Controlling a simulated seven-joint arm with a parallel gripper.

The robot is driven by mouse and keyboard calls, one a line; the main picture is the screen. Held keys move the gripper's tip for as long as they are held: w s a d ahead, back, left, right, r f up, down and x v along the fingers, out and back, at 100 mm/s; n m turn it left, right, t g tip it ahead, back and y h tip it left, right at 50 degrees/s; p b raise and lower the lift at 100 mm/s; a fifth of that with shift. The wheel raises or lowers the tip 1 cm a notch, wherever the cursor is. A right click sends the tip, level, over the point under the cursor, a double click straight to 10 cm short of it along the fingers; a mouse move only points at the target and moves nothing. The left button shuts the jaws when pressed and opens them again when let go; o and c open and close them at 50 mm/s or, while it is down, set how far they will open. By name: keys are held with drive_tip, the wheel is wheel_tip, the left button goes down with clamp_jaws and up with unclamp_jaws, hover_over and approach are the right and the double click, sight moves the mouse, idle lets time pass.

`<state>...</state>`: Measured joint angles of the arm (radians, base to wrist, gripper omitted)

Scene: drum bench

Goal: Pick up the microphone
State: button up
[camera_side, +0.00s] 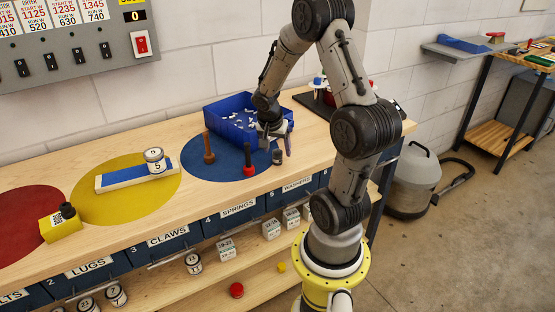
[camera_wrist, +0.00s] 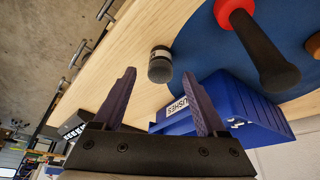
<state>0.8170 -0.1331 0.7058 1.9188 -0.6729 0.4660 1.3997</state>
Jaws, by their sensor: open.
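I cannot tell for sure which of these is the microphone.
A blue bin (camera_side: 230,113) with white bits stands behind the gripper. A brown peg-like piece (camera_side: 208,148) stands on the blue disc (camera_side: 205,172). Farther left are a white can (camera_side: 155,160) on a blue and white block and a yellow box (camera_side: 60,224). The bench's front edge is close.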

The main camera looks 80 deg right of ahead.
drive_tip(key=shift+x, duration=1.3)
clamp_jaws()
